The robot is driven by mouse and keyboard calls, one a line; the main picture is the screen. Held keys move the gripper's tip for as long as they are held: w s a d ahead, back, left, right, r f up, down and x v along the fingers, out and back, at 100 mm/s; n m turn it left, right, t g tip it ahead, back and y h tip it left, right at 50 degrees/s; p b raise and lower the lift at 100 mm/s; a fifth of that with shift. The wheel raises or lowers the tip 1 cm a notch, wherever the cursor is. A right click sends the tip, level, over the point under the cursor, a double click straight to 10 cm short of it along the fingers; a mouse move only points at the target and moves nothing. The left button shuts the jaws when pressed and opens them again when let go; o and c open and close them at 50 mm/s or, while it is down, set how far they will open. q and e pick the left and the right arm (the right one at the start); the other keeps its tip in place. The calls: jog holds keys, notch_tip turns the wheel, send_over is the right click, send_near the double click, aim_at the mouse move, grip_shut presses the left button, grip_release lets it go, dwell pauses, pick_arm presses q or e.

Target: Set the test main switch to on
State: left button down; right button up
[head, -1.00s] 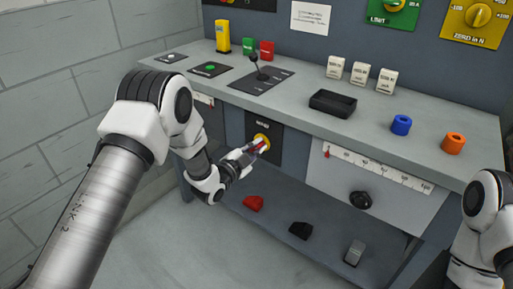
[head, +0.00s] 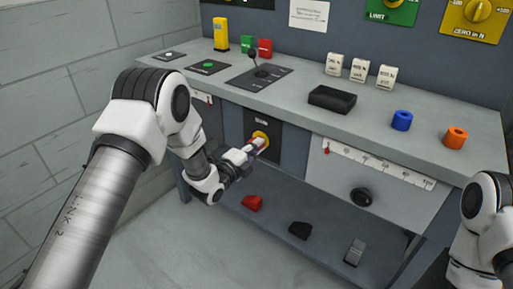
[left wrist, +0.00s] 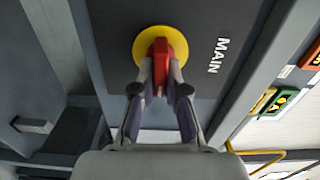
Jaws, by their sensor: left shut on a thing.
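The main switch is a red handle on a yellow round plate (head: 261,137), set in a dark panel (head: 275,153) on the front of the bench. In the left wrist view the yellow plate (left wrist: 140,48) and the red handle (left wrist: 160,66) show close up beside the word MAIN. My left gripper (head: 254,146) is shut on the red handle, with a fingertip at each side of it in the left wrist view (left wrist: 159,88). Of my right arm only a link shows at the right edge of the head view; its gripper is out of view.
On the bench top (head: 290,100) stand a black tray (head: 332,101), a lever plate (head: 259,79), white labelled blocks (head: 359,70), a blue ring (head: 402,120) and an orange ring (head: 456,138). Red (head: 252,203) and black (head: 300,230) pieces lie on the lower shelf.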

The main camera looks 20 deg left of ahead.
dwell(0.3)
pick_arm(q)
jog(key=c, duration=1.2)
grip_release()
jog(key=v, duration=1.2)
